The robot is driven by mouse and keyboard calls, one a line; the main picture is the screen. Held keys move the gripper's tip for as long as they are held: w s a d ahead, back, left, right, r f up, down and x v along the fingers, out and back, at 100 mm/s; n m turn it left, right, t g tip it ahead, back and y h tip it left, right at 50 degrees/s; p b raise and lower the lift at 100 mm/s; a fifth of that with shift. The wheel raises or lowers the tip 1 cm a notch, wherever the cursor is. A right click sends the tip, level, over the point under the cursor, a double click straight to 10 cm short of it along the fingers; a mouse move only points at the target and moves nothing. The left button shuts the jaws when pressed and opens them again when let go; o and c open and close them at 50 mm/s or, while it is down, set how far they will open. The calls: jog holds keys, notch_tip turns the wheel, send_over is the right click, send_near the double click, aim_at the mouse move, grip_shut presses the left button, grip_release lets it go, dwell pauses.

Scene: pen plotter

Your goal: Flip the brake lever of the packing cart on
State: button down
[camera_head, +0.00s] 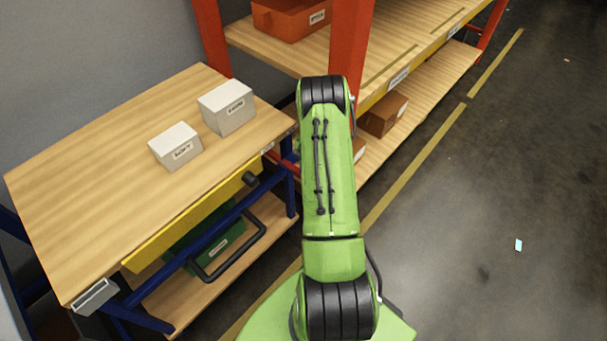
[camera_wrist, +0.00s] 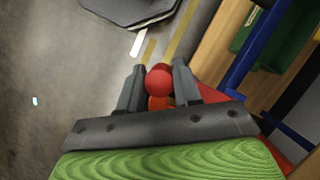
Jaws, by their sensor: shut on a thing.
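The packing cart (camera_head: 85,150) stands at the left in the head view, with a wooden top and blue frame. Its lower shelf (camera_wrist: 222,48) and blue frame (camera_wrist: 254,52) show at the right in the wrist view. The brake lever's round red knob (camera_wrist: 159,81) is between my fingers in the wrist view, with an orange part below it. My gripper (camera_wrist: 159,74) is shut on this knob. The rest of the lever is mostly hidden, so its position cannot be told. In the head view my arm hides the gripper and the knob.
Two white boxes (camera_head: 227,106) (camera_head: 176,146) stand on the cart top. A green crate (camera_head: 208,246) is on its lower shelf. A shelf rack with red-orange posts (camera_head: 350,45) stands close behind my arm. The floor (camera_head: 470,230) at the right is mostly clear.

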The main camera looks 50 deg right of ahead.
jog(key=shift+w+d+n+g+h+b, duration=0.1)
jog(key=shift+w+d+n+g+h, duration=0.15)
jog(key=shift+d+n, duration=0.6)
jog(key=shift+w+d+n+g+h+b, duration=0.15)
jog(key=shift+w+d+n+h, duration=0.15)
jog(key=shift+d+n, duration=0.5)
jog(key=shift+w+d+n+g+h+b, duration=0.1)
jog(key=shift+w+d+n+g+h, duration=0.15)
jog(key=shift+d+n, duration=0.55)
jog(key=shift+a+r+n, duration=0.1)
jog(key=shift+a+n, duration=0.1)
jog(key=shift+n, duration=0.05)
jog(key=c, duration=0.8)
grip_release()
